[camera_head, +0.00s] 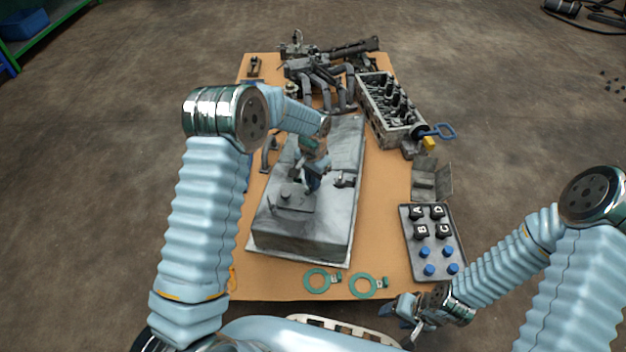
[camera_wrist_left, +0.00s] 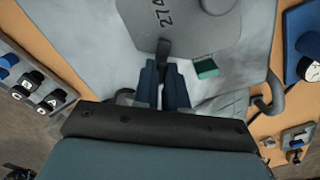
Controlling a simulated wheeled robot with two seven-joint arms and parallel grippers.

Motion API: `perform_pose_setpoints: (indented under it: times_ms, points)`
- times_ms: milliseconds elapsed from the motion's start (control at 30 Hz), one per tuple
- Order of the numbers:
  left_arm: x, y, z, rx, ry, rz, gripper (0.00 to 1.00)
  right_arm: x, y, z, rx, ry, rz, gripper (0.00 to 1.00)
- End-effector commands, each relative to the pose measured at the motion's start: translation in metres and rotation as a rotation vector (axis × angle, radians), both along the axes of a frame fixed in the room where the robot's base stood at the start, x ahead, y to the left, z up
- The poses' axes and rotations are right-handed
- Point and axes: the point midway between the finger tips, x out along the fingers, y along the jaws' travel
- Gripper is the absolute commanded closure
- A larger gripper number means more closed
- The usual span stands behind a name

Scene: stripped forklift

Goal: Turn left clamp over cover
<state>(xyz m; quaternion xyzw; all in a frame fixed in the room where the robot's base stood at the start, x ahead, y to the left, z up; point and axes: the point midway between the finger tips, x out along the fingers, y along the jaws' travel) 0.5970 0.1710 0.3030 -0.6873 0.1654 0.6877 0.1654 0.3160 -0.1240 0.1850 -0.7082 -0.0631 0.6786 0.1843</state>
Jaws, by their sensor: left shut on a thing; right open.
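The cover (camera_head: 292,198) is a grey plate on top of the large grey block. My left gripper (camera_head: 312,184) is low at the cover's far edge. In the left wrist view its blue fingers (camera_wrist_left: 165,78) are shut on a small dark clamp (camera_wrist_left: 163,49), whose tip overlaps the cover's edge in the picture. Most of this clamp is hidden between the fingers. Another dark clamp (camera_head: 345,180) shows to the right of the gripper. My right gripper (camera_head: 404,312) is open and empty at the table's near right edge.
A tray (camera_head: 408,248) with lettered black caps and blue caps lies at the right. Two green rings (camera_head: 318,281) lie at the near edge. An engine head (camera_head: 385,110) and pipes (camera_head: 320,80) fill the far end. A green piece (camera_wrist_left: 206,69) sits beside my left fingers.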

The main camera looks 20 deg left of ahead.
Motion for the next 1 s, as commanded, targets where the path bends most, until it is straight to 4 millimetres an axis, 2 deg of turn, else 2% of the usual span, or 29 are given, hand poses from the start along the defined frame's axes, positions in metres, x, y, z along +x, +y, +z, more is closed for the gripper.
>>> perform_pose_setpoints:
  times_ms: [133,167,300,667,767,1000]
  points:
    - [0.001,0.000,0.001,-0.001,-0.003,0.002,1.00,0.000,0.000,0.000,0.000,0.000,0.000,0.43]
    - [0.001,0.000,0.001,-0.001,-0.003,0.002,0.85,0.000,0.000,0.000,0.000,0.000,0.000,0.43]
    - [0.000,0.000,0.000,-0.001,-0.002,0.001,0.64,0.000,0.000,0.000,0.000,0.000,0.000,0.43]
    - [0.001,0.000,0.006,-0.001,-0.002,0.000,0.63,0.000,0.000,0.001,0.000,0.000,0.000,0.43]
    - [0.001,0.000,0.021,-0.001,-0.003,0.000,0.63,0.000,0.000,0.004,-0.001,-0.001,0.000,0.43]
    - [0.001,0.000,0.080,-0.001,-0.005,-0.001,0.63,0.001,-0.001,0.014,-0.004,-0.003,-0.002,0.43]
